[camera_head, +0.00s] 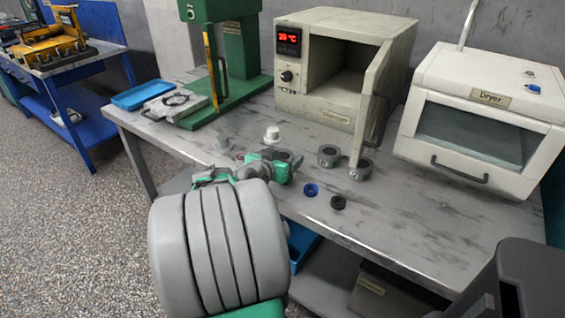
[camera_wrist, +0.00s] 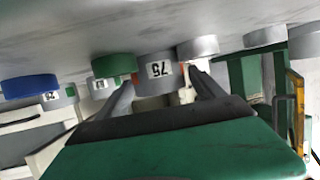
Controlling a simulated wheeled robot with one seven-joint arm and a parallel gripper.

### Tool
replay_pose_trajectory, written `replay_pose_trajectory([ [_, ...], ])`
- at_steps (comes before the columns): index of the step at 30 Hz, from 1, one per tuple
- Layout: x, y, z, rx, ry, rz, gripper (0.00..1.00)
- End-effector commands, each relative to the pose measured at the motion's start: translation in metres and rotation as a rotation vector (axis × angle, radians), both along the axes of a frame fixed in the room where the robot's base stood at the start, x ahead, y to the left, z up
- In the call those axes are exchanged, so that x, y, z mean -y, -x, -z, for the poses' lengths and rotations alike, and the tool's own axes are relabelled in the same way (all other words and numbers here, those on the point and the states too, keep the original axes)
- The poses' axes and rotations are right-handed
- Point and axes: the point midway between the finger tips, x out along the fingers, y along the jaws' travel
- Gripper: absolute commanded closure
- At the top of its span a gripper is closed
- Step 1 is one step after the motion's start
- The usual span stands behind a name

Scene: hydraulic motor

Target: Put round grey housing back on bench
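A round grey housing with a "75" label (camera_wrist: 158,68) shows in the wrist view, which is upside down. It is between the two fingertips of my gripper (camera_wrist: 158,78), with a fingertip against each side. My gripper looks shut on it. The housing is at or just above the grey bench (camera_wrist: 100,30); I cannot tell whether it touches. In the head view my gripper (camera_head: 285,163) is low over the front middle of the bench (camera_head: 420,225), and my arm hides the held housing. Two other round grey housings stand by the oven door, one left (camera_head: 328,154) and one right (camera_head: 361,169).
A blue ring (camera_head: 311,190), a black ring (camera_head: 338,202) and a white cap (camera_head: 272,133) are close by. A green ring (camera_wrist: 113,67) shows beside the held housing. The oven (camera_head: 335,60) has its door open. A green press (camera_head: 240,60) and a dryer (camera_head: 490,115) flank it.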

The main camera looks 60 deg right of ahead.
Motion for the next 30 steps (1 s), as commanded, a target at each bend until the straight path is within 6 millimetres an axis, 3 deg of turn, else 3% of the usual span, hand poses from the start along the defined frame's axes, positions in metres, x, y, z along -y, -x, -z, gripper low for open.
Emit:
replay_pose_trajectory([
  [27,-0.0004,-0.0002,0.0000,0.000,-0.001,0.000,0.98],
  [30,0.0000,-0.0004,-0.0015,0.001,0.002,-0.001,1.00],
])
